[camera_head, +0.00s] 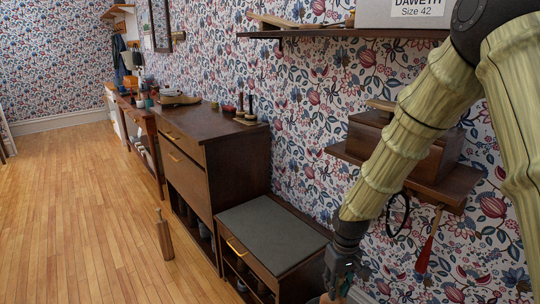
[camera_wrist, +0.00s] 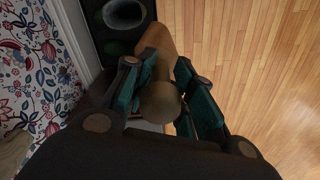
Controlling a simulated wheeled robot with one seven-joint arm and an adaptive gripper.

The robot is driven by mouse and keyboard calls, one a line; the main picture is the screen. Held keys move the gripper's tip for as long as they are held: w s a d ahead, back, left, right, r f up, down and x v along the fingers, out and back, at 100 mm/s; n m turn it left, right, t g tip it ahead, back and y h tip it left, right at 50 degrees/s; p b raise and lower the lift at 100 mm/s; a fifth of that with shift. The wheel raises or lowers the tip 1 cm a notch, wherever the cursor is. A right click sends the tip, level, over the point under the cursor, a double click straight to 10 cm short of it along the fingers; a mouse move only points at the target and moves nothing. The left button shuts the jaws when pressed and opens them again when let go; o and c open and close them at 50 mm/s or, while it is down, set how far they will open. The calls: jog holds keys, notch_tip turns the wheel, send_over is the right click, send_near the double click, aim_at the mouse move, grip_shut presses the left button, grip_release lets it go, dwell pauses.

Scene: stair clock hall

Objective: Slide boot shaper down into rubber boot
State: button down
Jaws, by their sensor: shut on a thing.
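My gripper (camera_wrist: 166,88) is shut on a tan wooden piece with a rounded knob end, which I take to be the boot shaper (camera_wrist: 160,103). The knob faces the wrist camera, and the body runs away between the fingers toward the top of the wrist view. In the head view my gripper (camera_head: 343,282) is at the bottom edge, and only a sliver of tan shows below it. A dark item with greenish oval shapes (camera_wrist: 118,46) lies beyond the shaper in the wrist view; I cannot tell whether it is the rubber boot. No boot is clearly visible.
A low cabinet with a grey top (camera_head: 270,232) stands left of my gripper, with a taller dark dresser (camera_head: 235,155) behind it. A wooden post-like piece (camera_head: 164,236) stands on the floor. A wall shelf (camera_head: 450,190) holds a wooden box.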

aim_at(335, 302)
jog(key=shift+s+f+m+b, duration=0.7)
jog(key=shift+f+m+b, duration=0.9)
jog(key=shift+f+b, duration=3.55)
jog(key=r+p, duration=0.2)
jog(key=p, duration=0.1)
jog(key=r+p, duration=0.2)
jog(key=p, duration=0.2)
jog(key=s+r+p, duration=0.1)
jog(key=r+p, duration=0.1)
jog(key=p, duration=0.2)
jog(key=shift+a+r, duration=0.2)
jog(key=shift+a, duration=0.05)
jog(key=r+p, duration=0.1)
jog(key=p, duration=0.2)
jog(key=s+r+p, duration=0.1)
jog(key=r+p, duration=0.1)
jog(key=p, duration=0.2)
jog(key=r+p, duration=0.1)
jog(key=p, duration=0.2)
jog(key=shift+s+r+p, duration=0.25)
jog(key=shift+r+p, duration=0.05)
jog(key=shift+r, duration=0.05)
jog(key=r+p, duration=0.1)
jog(key=p, duration=0.2)
jog(key=shift+s, duration=0.3)
